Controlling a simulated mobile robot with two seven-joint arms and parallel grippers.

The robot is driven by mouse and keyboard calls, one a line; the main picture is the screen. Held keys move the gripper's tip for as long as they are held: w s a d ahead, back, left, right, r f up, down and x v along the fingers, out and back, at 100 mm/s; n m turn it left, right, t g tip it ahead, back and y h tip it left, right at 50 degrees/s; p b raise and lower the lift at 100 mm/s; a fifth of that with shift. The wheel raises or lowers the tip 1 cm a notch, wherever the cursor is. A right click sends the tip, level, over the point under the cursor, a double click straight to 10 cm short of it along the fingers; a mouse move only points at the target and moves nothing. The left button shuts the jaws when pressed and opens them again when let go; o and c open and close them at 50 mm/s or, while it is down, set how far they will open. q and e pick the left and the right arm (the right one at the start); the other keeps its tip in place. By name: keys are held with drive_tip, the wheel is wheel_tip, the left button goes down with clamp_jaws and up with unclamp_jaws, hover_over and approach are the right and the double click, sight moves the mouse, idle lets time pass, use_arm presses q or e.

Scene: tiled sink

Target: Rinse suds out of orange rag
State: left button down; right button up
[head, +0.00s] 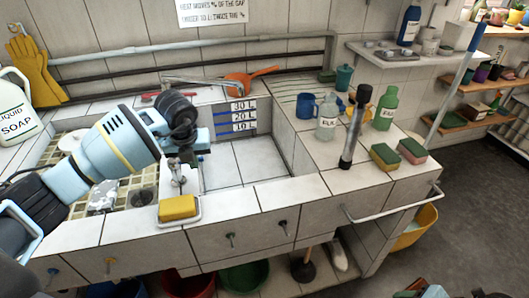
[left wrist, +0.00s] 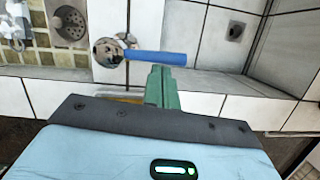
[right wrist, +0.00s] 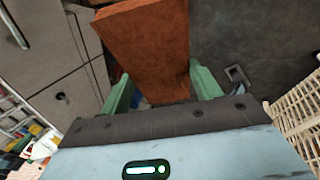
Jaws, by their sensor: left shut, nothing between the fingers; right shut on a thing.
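The orange rag (right wrist: 150,40) shows in the right wrist view as a flat rust-orange slab. It is between the green fingers of my right gripper (right wrist: 162,92), which is shut on it, with floor behind. No suds are visible on this face. My left gripper (left wrist: 162,86) is shut and empty. Its green fingertips are close to the blue tap lever (left wrist: 157,57) beside the round tap base (left wrist: 107,51); I cannot tell whether they touch. In the head view, my left arm reaches over the left basin near the metal tap (head: 177,173), and the fingertips are not clear. The sink basin (head: 240,165) looks empty.
A yellow sponge (head: 177,207) lies on the front ledge. Bottles, including a green one (head: 384,108), a dark upright cylinder (head: 353,135) and two sponges (head: 385,157) stand on the right counter. A soap jug (head: 16,115) is at left. A metal rail (head: 395,207) runs along the front right edge.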

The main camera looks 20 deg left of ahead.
use_arm(q)
drive_tip(key=shift+s+r, duration=0.15)
drive_tip(key=shift+r, duration=0.05)
use_arm(e)
drive_tip(key=shift+s, duration=0.1)
use_arm(q)
drive_tip(key=v, duration=1.1)
drive_tip(key=shift+r+p, duration=0.35)
use_arm(e)
drive_tip(key=shift+w+r, duration=0.3)
drive_tip(key=shift+r, duration=0.4)
